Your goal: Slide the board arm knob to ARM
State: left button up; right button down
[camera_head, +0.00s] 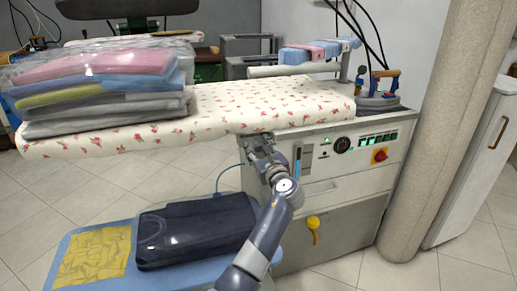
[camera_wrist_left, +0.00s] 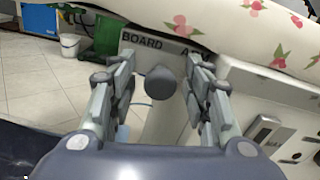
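The board arm knob (camera_wrist_left: 160,83) is a dark grey round knob on the light panel of the ironing table, just under the padded board. My left gripper (camera_wrist_left: 160,70) is open, with one finger on each side of the knob and small gaps visible. In the head view my left gripper (camera_head: 260,146) is at the table's front left corner, below the board, and it hides the knob there. My right gripper is not in view.
The flowered board (camera_head: 215,112) overhangs just above my left gripper, with folded bagged clothes (camera_head: 100,85) on its left. The control panel (camera_head: 345,146) with a red switch is to the right. A blue bench (camera_head: 190,280) with a dark folded garment (camera_head: 195,230) stands below.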

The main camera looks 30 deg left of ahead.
pick_arm(q)
jog(key=shift+s+d, duration=0.3)
jog(key=shift+d, duration=0.1)
jog(key=v, duration=1.1)
